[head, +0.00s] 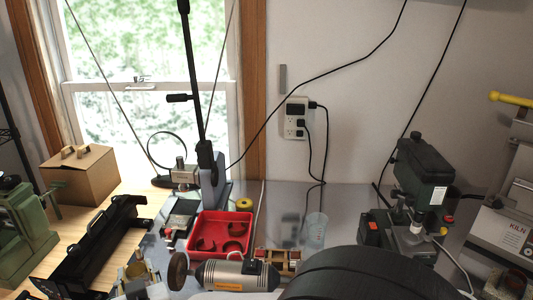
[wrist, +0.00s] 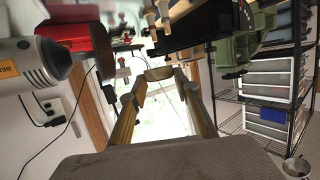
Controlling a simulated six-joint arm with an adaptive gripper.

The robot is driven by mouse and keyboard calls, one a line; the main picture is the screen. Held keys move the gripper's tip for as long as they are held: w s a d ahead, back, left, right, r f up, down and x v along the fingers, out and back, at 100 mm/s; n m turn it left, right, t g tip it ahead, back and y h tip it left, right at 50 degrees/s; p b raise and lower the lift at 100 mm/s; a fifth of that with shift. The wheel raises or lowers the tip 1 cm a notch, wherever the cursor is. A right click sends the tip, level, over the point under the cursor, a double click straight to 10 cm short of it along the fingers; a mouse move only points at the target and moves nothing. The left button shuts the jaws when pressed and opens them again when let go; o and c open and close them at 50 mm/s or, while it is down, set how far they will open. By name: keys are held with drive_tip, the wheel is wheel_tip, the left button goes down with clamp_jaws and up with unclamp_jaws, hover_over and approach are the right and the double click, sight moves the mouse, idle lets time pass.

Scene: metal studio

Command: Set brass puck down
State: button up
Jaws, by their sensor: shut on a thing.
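In the wrist view my gripper (wrist: 159,82) has its two fingers reaching away from the camera, shut on the brass puck (wrist: 158,74). The puck shows as a small tan, rounded edge between the fingertips. It appears held clear of any surface, with the bright window behind it; its far side is hidden.
A red tray (head: 220,255) holds dark curved pieces. A grey buffer motor (head: 237,276) with a dark wheel stands in front. A drill press (head: 420,185) is at right. A clear cup (head: 315,230) stands on the bench.

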drive_tip(key=w+d+r+m+t+h, duration=0.1)
drive_tip(key=w+d+r+m+h, duration=0.15)
drive_tip(key=w+d, duration=0.7)
drive_tip(key=w+d+r+m+t+h, duration=0.1)
drive_tip(key=w+d+r, duration=0.3)
drive_tip(key=w+d, duration=0.55)
drive_tip(key=w+d+f+m+h, duration=0.2)
drive_tip(key=d+h, duration=0.1)
drive_tip(key=d, duration=1.4)
drive_tip(key=s+d+f+m+h, duration=0.1)
drive_tip(key=d+f, duration=0.8)
drive_tip(key=d, duration=0.2)
drive_tip(key=shift+d+f, duration=0.2)
drive_tip(key=shift+d, duration=0.15)
drive_tip(key=shift+s+h, duration=0.1)
drive_tip(key=shift+h, duration=0.15)
